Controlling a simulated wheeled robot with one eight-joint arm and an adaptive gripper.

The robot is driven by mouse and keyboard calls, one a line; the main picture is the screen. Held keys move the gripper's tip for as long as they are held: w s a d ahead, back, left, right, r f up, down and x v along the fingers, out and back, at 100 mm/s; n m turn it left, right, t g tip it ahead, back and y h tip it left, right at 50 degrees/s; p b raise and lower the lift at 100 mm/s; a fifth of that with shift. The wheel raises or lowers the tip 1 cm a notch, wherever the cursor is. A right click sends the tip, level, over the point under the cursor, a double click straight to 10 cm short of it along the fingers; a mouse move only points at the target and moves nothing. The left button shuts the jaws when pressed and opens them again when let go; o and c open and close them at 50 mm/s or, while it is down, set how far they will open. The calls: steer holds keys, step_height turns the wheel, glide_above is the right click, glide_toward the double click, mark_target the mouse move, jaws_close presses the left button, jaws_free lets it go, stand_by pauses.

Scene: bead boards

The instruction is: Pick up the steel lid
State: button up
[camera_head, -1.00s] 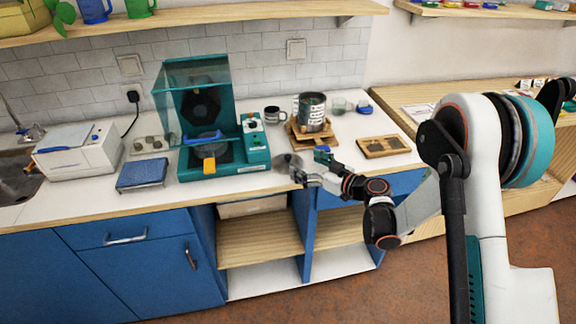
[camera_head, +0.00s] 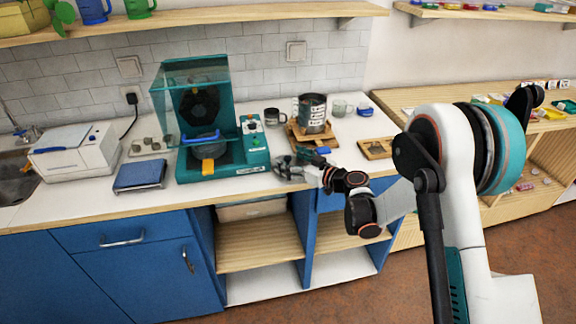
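A grey round shape, seemingly the steel lid (camera_head: 281,161), lies on the white worktop just right of the teal machine. My gripper (camera_head: 288,174) is low over the worktop at the lid, reaching in from the right. Its grey fingers overlap the lid's near and right side in this view. The fingers and lid are small and similar in colour, so I cannot tell whether they touch or whether the fingers are open.
The teal machine (camera_head: 252,158) with its raised clear cover stands left of my gripper. A labelled pot (camera_head: 312,112) on a wooden stand is behind it. A dark mug (camera_head: 272,117) stands at the back.

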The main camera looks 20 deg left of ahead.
steer(key=shift+s, duration=0.1)
jaws_close()
steer(key=shift+r, duration=0.1)
